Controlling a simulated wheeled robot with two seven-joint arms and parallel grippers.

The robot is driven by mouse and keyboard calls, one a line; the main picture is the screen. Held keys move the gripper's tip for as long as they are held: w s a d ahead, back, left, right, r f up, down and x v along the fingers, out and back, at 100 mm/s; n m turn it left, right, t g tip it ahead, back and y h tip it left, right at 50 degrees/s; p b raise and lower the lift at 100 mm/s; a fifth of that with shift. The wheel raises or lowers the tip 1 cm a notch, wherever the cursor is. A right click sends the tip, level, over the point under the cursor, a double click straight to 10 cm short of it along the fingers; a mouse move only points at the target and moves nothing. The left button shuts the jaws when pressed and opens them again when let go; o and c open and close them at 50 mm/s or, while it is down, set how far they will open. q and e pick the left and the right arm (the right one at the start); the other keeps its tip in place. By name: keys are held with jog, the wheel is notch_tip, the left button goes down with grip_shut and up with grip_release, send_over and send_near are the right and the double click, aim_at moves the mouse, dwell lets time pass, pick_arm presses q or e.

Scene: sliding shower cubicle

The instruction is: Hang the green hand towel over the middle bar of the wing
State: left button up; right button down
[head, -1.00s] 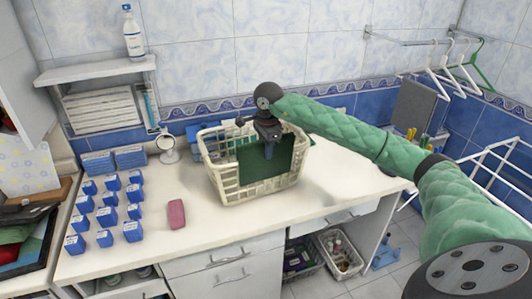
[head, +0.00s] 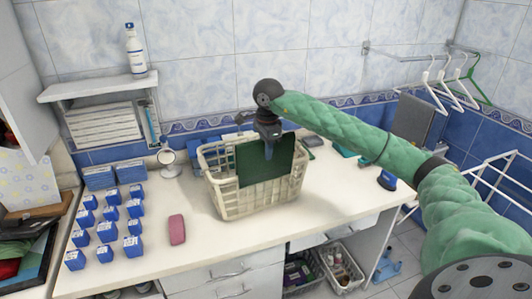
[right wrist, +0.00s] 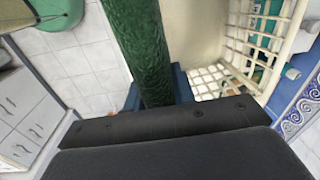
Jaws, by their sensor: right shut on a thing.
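The dark green hand towel (head: 262,163) hangs as a flat panel from my right gripper (head: 268,146), which is shut on it. It overlaps the cream laundry basket (head: 232,205) on the counter; I cannot tell whether its lower edge is inside or in front of the basket. In the right wrist view the towel (right wrist: 142,45) shows edge-on between the fingers, beside the basket's lattice wall (right wrist: 215,80). The wing, a white barred rack (head: 493,172), stands at the far right, partly cut off by the frame. My left gripper is not in view.
White hangers (head: 458,85) and a green hanger (head: 472,78) hang on a wall rail at upper right. Several blue boxes (head: 107,210) and a pink soap-like block (head: 177,229) are on the counter (head: 185,265). Open floor lies between counter and rack.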

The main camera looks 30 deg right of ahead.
jog(key=shift+r+p, duration=1.2)
jog(key=shift+r, duration=3.15)
